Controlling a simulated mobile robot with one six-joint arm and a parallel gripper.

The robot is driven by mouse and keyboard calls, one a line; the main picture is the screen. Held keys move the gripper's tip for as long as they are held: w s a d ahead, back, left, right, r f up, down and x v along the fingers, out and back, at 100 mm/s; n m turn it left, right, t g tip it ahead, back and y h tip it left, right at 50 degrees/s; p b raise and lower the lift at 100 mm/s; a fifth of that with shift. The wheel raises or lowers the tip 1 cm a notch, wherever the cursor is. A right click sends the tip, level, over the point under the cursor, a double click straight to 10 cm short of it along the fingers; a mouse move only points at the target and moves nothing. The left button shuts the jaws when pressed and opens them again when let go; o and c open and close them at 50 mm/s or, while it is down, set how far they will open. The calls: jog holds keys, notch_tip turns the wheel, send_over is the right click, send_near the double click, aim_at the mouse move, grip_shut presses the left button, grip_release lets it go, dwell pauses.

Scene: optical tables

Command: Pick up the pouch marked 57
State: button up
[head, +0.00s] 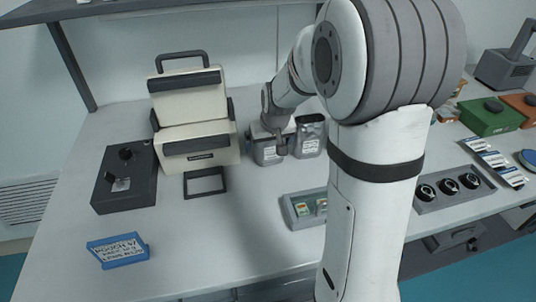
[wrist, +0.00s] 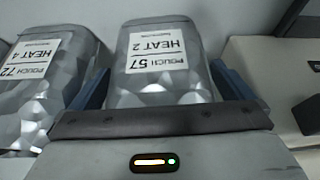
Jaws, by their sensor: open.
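The pouch marked 57 (wrist: 163,85) is silver with a white label that also reads HEAT 2. In the wrist view it stands between the two blue-grey fingers of my open gripper (wrist: 160,88), whose palm is just below it. I cannot tell whether either finger touches it. In the head view this pouch (head: 265,152) is the one nearer the cream machine, and my gripper (head: 281,146) is over it, partly hiding it. A second silver pouch, marked 72 and HEAT 4 (wrist: 38,85), stands beside it; it also shows in the head view (head: 310,135).
The cream machine (head: 195,120) stands close on the left in the head view. A grey tray (head: 300,209) lies in front of the pouches. A dark box (head: 125,185) and a blue sign (head: 118,251) are at the left. The table's front middle is clear.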

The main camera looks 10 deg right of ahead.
jog(key=c, duration=1.2)
jog(key=shift+r, duration=0.1)
